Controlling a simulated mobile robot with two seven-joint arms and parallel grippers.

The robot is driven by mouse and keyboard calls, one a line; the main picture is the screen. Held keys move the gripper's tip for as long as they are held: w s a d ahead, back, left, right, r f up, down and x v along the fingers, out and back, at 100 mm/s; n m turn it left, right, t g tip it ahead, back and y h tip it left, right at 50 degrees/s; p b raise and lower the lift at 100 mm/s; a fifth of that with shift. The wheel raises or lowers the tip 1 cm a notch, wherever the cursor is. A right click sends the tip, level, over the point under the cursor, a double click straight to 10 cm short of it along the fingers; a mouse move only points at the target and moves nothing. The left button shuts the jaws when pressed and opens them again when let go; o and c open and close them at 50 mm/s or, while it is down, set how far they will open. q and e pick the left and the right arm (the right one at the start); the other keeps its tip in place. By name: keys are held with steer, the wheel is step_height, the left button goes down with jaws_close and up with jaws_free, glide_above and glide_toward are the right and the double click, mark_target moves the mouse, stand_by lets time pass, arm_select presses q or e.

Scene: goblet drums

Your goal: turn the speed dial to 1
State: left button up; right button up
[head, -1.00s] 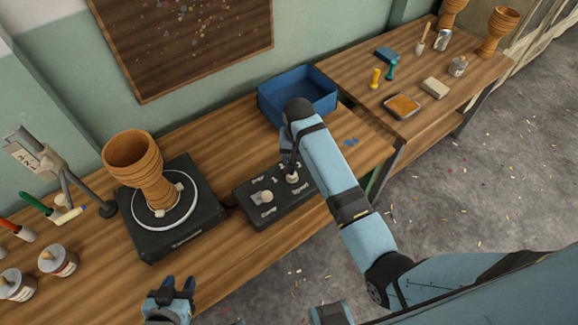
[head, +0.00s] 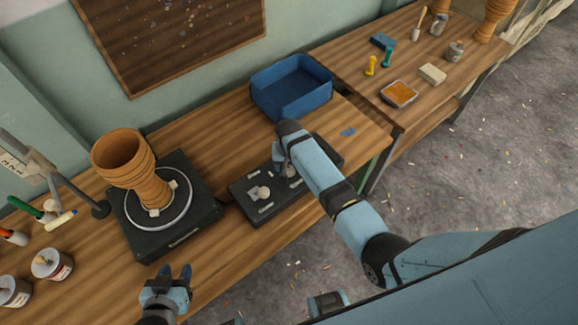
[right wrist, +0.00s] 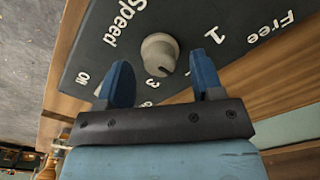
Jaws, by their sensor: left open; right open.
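The black control box (head: 240,189) lies on the workbench right of the turntable, with a pale knob (head: 260,192) on its left part. My right gripper (head: 282,165) is over the box's right part and hides much of it in the head view. In the right wrist view the pale grey speed dial (right wrist: 159,52) stands beside the printed "Speed", with "1", "3" and "Free" around it. My right gripper (right wrist: 163,70) is open there, one finger on each side of the dial, with gaps showing. The dial's pointer looks turned toward 3. My left gripper (head: 177,275) is open and empty by the bench's front edge.
A blue tray (head: 290,90) is behind the box. Jars (head: 52,264) and a lamp stand (head: 75,190) are at far left. A second table (head: 350,65) holds small items.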

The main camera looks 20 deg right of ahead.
steer(key=shift+f, duration=0.6)
steer(key=c, duration=0.9)
steer(key=shift+r, duration=0.1)
